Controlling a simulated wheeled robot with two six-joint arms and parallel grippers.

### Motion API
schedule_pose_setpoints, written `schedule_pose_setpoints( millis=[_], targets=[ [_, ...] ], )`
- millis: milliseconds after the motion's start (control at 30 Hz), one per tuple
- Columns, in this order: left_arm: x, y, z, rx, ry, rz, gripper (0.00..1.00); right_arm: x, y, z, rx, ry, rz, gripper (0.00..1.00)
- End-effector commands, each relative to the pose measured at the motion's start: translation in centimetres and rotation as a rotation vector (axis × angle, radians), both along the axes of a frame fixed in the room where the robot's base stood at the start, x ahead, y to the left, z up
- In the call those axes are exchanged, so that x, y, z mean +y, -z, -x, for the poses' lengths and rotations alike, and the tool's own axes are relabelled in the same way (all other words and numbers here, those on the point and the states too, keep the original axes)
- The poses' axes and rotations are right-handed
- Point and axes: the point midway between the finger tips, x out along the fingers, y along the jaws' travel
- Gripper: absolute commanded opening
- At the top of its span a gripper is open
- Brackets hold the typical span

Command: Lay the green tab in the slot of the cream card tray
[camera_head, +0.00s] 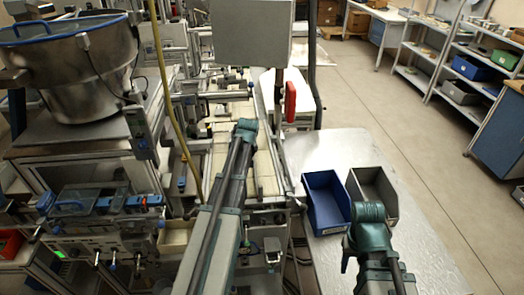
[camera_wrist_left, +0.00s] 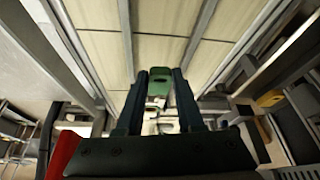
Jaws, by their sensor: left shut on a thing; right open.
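A green tab (camera_wrist_left: 161,82) sits between the two dark fingers of my left gripper (camera_wrist_left: 160,76) in the left wrist view. The gripper is shut on it. Cream panels (camera_wrist_left: 104,48) with dark seams lie beyond the fingers; they look like the cream strip (camera_head: 220,150) along the line in the head view. I cannot make out which part is the card tray, or its slot. In the head view my left arm reaches over this strip, and its gripper and the tab are hidden. My right gripper (camera_head: 352,256) is open, low over the metal table, in front of the bins.
A blue bin (camera_head: 325,204) and a grey bin (camera_head: 385,190) stand on the metal table (camera_head: 435,250). A grey box (camera_head: 251,32) and a red handle (camera_head: 290,102) rise beyond my left arm. A steel bowl (camera_head: 85,75) stands at left. Open floor lies right.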

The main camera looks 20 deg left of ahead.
Motion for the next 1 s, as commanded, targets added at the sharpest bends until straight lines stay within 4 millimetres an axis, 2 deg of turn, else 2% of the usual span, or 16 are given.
schedule_pose_setpoints(
  millis=[167,333,467,800,900,1000],
  targets=[
    [0.2,0.1,-0.3,0.0,-0.002,0.0,0.0,0.0,0.1,0.0,0.0,-0.001,0.0,0.5],
    [1.1,0.2,-1.7,0.0,-0.002,0.0,0.0,0.0,0.2,0.0,0.0,-0.001,0.0,0.5],
    [2.4,0.5,-4.0,0.0,-0.003,0.0,0.0,0.0,0.5,0.0,0.0,-0.001,0.0,0.5],
    [7.1,1.3,-11.2,0.0,-0.003,0.0,0.0,0.0,1.3,0.0,0.0,0.0,0.0,0.5],
    [7.9,1.4,-12.4,0.0,-0.002,0.0,0.0,0.0,1.4,0.0,0.0,0.0,0.0,0.5],
    [8.1,1.4,-12.7,0.0,-0.001,0.0,0.0,0.0,1.4,0.0,0.0,0.0,0.0,0.5]
  ],
)
